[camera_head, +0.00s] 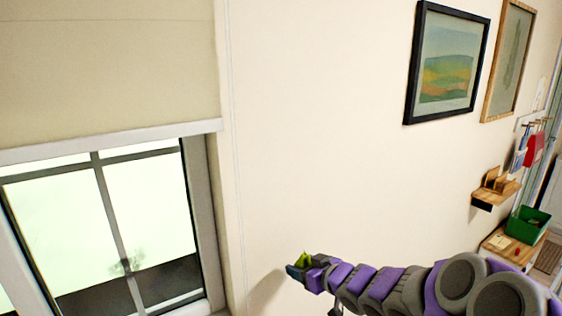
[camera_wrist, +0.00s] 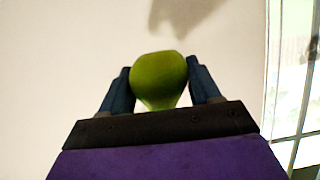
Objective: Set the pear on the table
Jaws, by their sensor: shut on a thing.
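A green pear (camera_wrist: 159,80) sits between the two dark fingers of my gripper (camera_wrist: 160,88) in the wrist view. My gripper is shut on it. In the head view the pear (camera_head: 303,259) shows as a small green shape at the tip of my purple and grey arm, with my gripper (camera_head: 298,268) around it. It is held up in front of the cream wall. A small wooden table (camera_head: 497,243) or low shelf shows at the right edge of the head view, well away from the pear; I cannot tell whether it is the task's table.
A green bin (camera_head: 528,225) stands on that wooden surface, with a small wooden shelf (camera_head: 494,190) on the wall above. A window (camera_head: 100,230) with a blind is at the left. Framed pictures (camera_head: 447,63) hang on the wall. The wall is close to my gripper.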

